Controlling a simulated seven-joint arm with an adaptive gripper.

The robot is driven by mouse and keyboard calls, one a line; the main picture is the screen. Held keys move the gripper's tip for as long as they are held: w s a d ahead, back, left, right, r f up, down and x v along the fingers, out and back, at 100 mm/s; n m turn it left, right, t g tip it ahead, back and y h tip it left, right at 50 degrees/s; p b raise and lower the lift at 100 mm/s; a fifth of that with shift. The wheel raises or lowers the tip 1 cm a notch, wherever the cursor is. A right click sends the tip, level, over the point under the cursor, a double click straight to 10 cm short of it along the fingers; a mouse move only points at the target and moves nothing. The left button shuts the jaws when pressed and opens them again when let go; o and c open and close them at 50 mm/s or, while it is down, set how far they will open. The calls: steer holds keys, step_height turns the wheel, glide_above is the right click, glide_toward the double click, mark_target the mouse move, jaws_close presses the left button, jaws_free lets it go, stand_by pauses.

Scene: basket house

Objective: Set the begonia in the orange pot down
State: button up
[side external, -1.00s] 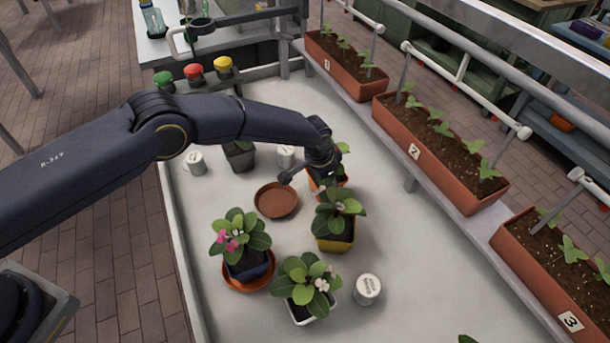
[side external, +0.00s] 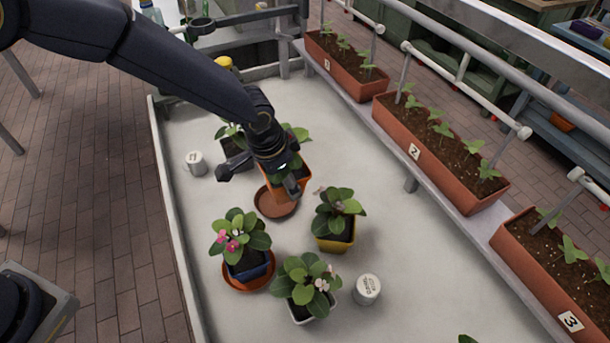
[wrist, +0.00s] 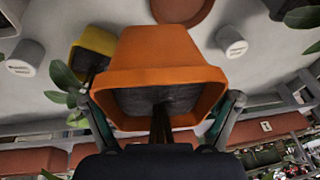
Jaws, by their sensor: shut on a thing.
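My gripper (side external: 262,172) is shut on the orange pot (side external: 292,180) of a begonia and holds it above the table, by the empty brown saucer (side external: 272,208). In the side view the arm hides much of the pot and plant, and leaves (side external: 297,132) show around the wrist. In the wrist view the fingers (wrist: 163,98) grip the orange pot (wrist: 165,55) from both sides, with dark soil facing the camera. The saucer (wrist: 182,10) shows beyond it. I cannot tell the exact height of the pot over the saucer.
A yellow-potted plant (side external: 336,245) stands close at the right. A blue-potted plant (side external: 250,270) and a white-potted plant (side external: 310,308) stand nearer. White cups (side external: 196,163) (side external: 367,289) and a dark grey pot (side external: 236,155) are also on the table. Planters line the right edge.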

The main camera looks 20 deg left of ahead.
steer(key=shift+s+a+r+n, duration=0.15)
steer(key=shift+s+n, duration=0.25)
steer(key=shift+n, duration=0.2)
steer(key=s+a+n+g+y, duration=0.1)
steer(key=s+a+n, duration=0.4)
steer(key=a+n, duration=0.15)
steer(key=s+a+n+y, duration=0.1)
steer(key=s+a+n, duration=0.35)
steer(key=a, duration=0.35)
steer(key=s+a+n+g+y, duration=0.1)
steer(key=s+a+n, duration=0.3)
steer(key=a+n, duration=0.3)
steer(key=shift+m, duration=0.7)
steer(key=w+f, duration=0.2)
steer(key=w, duration=0.2)
steer(key=w+f, duration=0.3)
steer(key=w, duration=0.1)
steer(key=w+d+f, duration=0.1)
steer(key=w+f, duration=0.2)
steer(key=w, duration=0.1)
steer(key=shift+w+f, duration=0.2)
steer(key=shift+w, duration=0.2)
steer(key=shift+w+d+f, duration=0.1)
steer(key=shift+w+f, duration=0.35)
steer(key=shift+f, duration=0.1)
steer(key=shift+d+x, duration=0.15)
steer(key=shift+x, duration=0.65)
steer(key=shift+d+x, duration=0.2)
steer(key=shift+x, duration=0.55)
steer(key=shift+f, duration=0.15)
